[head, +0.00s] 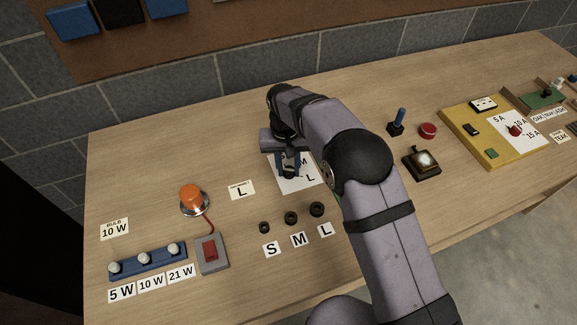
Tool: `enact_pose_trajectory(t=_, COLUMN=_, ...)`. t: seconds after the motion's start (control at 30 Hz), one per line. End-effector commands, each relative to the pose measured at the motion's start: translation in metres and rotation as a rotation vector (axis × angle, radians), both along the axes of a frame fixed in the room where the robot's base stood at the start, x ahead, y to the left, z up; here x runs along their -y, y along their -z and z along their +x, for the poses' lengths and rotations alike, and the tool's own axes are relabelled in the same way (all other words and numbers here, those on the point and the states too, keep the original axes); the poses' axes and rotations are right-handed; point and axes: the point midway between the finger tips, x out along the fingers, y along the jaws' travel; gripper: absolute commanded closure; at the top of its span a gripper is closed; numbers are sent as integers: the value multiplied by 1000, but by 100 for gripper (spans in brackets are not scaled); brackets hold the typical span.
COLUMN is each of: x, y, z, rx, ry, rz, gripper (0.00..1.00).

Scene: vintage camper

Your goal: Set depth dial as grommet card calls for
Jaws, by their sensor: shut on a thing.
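The grommet card (241,189) is a small white card reading L, on the bench left of my gripper. The depth dial's white plate (296,185) lies flat under my gripper, with S, M and L lettering partly covered. My gripper (290,173) points down over the middle of this plate, its fingers shut on the dial there. The dial's knob is hidden by the fingers, so I cannot tell which letter it points at.
Several black grommets (291,218) lie in front, above cards S, M and L. An orange lamp (193,198), a red switch box (211,254) and a blue bulb rack (148,260) stand left. Right are a blue lever (398,120), a red button (428,130) and a yellow panel (470,132).

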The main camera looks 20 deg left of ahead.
Motion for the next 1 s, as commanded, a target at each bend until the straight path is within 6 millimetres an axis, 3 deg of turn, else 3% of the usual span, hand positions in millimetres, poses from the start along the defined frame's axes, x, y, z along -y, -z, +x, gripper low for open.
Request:
enact_pose_trajectory(t=0.03, x=0, y=-1, z=1, rx=1, ry=2, rz=2, gripper=68)
enact_pose_trajectory(t=0.1, x=0, y=-1, z=1, rx=1, ry=2, rz=2, gripper=54)
enact_pose_trajectory(t=0.53, x=-1, y=-7, z=0, rx=1, ry=0, rz=2, gripper=54)
enact_pose_trajectory(t=1.0, x=-4, y=-64, z=-1, rx=3, ry=0, rz=4, gripper=54)
